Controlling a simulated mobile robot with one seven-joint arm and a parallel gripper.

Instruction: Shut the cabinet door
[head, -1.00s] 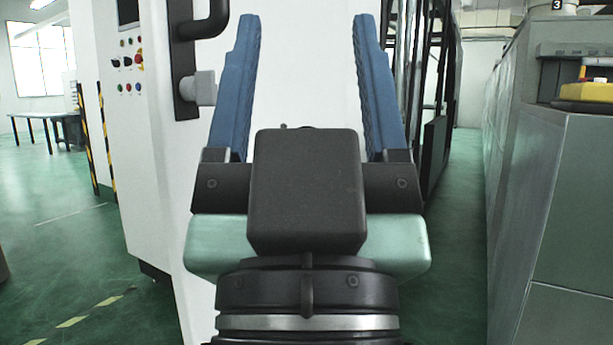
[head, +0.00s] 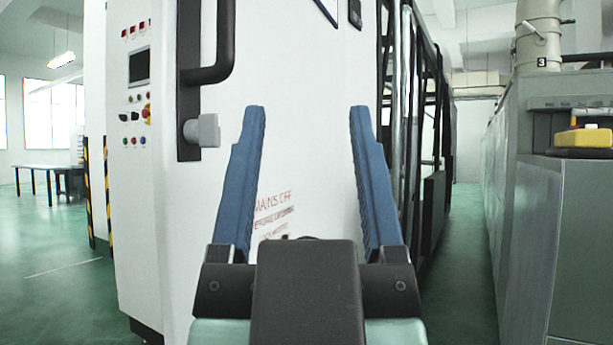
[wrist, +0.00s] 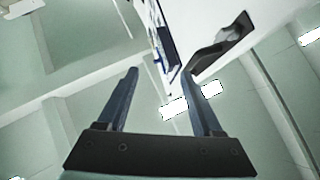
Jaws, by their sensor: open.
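The white cabinet (head: 132,215) stands at the left and middle of the head view. Its broad white face, which looks like the door (head: 290,60), carries a black bar handle (head: 222,45), a grey latch block (head: 205,130) and red lettering. I cannot tell how far the door stands open. My gripper (head: 305,108) is open and empty, with its blue fingers in front of the white face, right of and below the handle. In the wrist view, my gripper (wrist: 157,72) points upward, and a black handle (wrist: 222,45) on a white panel shows beyond the fingers, apart from them.
A control panel (head: 138,85) with a screen and buttons sits left of the handle. Dark framed structures (head: 415,130) stand right of the cabinet. A grey machine (head: 550,230) lines the right side, with a green floor aisle (head: 458,240) between. A table (head: 50,172) is far left.

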